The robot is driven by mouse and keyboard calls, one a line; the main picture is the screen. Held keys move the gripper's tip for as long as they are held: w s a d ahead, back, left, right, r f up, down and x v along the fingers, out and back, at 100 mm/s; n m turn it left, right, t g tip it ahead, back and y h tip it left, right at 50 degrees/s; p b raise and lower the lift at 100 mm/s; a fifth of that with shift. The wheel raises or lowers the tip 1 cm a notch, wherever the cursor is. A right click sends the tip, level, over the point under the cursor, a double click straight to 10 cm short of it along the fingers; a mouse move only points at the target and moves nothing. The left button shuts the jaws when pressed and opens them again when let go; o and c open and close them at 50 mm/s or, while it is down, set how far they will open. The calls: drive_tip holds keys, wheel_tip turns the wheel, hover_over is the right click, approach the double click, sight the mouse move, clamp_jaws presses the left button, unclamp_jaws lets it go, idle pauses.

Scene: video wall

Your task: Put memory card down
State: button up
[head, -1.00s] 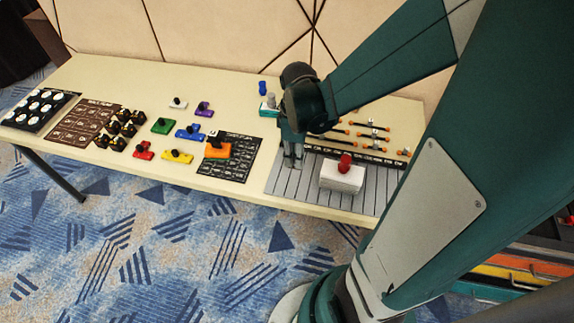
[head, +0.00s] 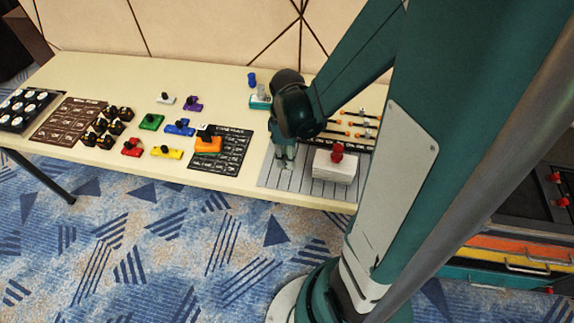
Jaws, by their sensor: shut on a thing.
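My gripper (head: 284,163) points down over the left part of a grey slatted mat (head: 297,182) at the right end of the table. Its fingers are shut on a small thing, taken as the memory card. The card itself is too small and too hidden between the fingers to make out. My gripper is left of a white block with a red knob (head: 335,165). I cannot tell whether the fingertips or card touch the mat.
A dark labelled board (head: 228,160) with an orange knobbed block (head: 208,145) lies left of the mat. Several coloured knobbed blocks stand farther left. A blue piece (head: 252,80) and teal-white item (head: 259,102) stand behind. Rods on a rack (head: 350,130) lie behind the white block.

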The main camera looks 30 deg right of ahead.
drive_tip(key=shift+f+b, duration=0.55)
drive_tip(key=shift+f, duration=1.4)
drive_tip(key=shift+f, duration=0.15)
drive_tip(key=o, duration=0.8)
drive_tip(key=shift+r+p, duration=1.7)
drive_tip(key=shift+r, duration=4.45)
drive_tip(key=shift+r, duration=0.1)
